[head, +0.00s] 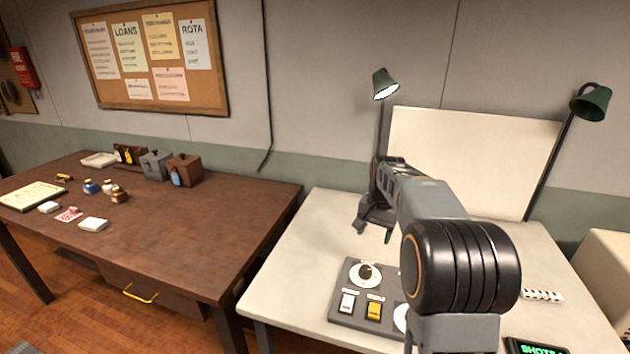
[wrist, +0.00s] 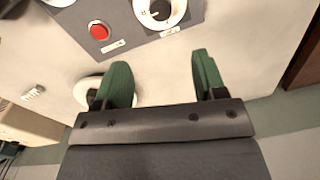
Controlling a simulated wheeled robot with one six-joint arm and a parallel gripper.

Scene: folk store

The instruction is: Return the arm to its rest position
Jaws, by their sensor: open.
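My arm reaches out over the white table in the head view, with its large dark joint in the foreground. My gripper (head: 376,226) hangs above the table, left of the white backboard. In the wrist view my gripper (wrist: 160,82) shows two green fingers standing apart, with nothing between them. A grey control panel (wrist: 70,12) with a red button (wrist: 98,31) and a round dial (wrist: 160,10) lies beyond the fingertips. A white round object, partly hidden, is behind the left finger.
The grey panel (head: 338,308) on the white table (head: 295,255) carries a dial and switches. A white backboard (head: 470,160) and two green lamps (head: 384,84) (head: 591,102) stand behind. A brown desk (head: 180,230) with small items is at left. A green-lit display (head: 535,347) is at lower right.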

